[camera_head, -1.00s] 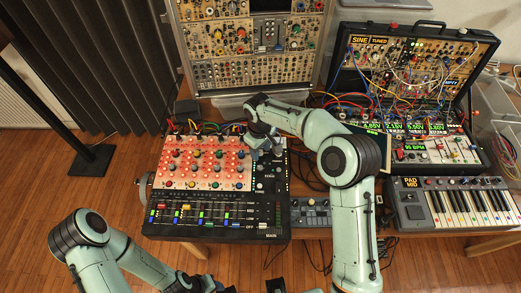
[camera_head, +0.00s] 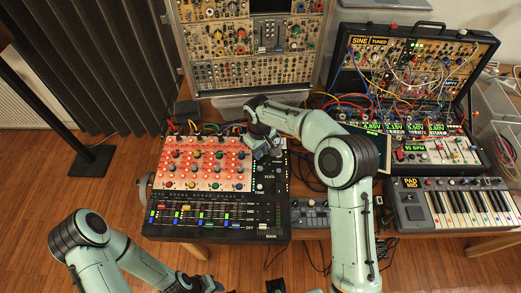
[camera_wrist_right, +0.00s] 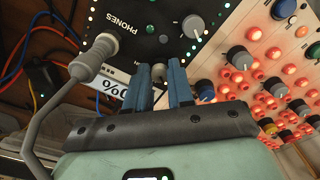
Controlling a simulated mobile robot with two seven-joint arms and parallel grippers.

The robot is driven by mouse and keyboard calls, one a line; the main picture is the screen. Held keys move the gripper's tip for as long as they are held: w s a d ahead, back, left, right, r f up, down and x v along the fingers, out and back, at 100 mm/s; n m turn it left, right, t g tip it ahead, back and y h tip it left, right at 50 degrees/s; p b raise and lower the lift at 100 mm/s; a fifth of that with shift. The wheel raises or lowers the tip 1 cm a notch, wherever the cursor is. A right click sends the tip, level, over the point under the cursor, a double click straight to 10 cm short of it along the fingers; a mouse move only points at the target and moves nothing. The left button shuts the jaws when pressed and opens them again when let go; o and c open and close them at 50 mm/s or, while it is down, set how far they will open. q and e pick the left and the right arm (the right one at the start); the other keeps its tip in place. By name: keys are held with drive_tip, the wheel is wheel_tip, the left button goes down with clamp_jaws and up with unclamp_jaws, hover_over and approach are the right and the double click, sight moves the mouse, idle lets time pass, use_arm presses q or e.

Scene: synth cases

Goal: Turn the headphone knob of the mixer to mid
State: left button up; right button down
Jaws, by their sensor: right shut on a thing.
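The mixer (camera_head: 157,230) stands on the table, with a pink-red knob field on its left and a black panel on its right. My right gripper (camera_head: 262,150) reaches down over the upper part of the black panel and hides what is under it in the head view. In the right wrist view, its two blue fingers (camera_wrist_right: 162,72) are shut on a small grey knob, taken to be the headphone knob (camera_wrist_right: 158,70), near the word PHONES. The knob's pointer is not readable. My left gripper (camera_head: 205,284) is at the bottom edge, partly cut off.
In the wrist view, a larger grey knob (camera_wrist_right: 193,27) lies beyond the fingers and a grey cable plug (camera_wrist_right: 100,50) sits at their left. A keyboard (camera_head: 455,203) stands to the right.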

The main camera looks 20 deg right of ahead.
drive_tip(key=m, duration=0.5)
use_arm(q)
drive_tip(key=shift+w+r+p, duration=0.35)
drive_tip(key=shift+r+p, duration=0.1)
drive_tip(key=shift+r, duration=0.1)
use_arm(e)
drive_tip(key=m, duration=0.5)
drive_tip(key=shift+m, duration=0.4)
drive_tip(key=c, duration=1)
unclamp_jaws()
use_arm(q)
drive_tip(key=shift+w+r+p, duration=0.7)
drive_tip(key=shift+r, duration=0.3)
use_arm(e)
drive_tip(key=r, duration=1.3)
drive_tip(key=shift+w+a+r, duration=0.15)
drive_tip(key=shift+a+r, duration=0.05)
drive_tip(key=shift+a, duration=0.05)
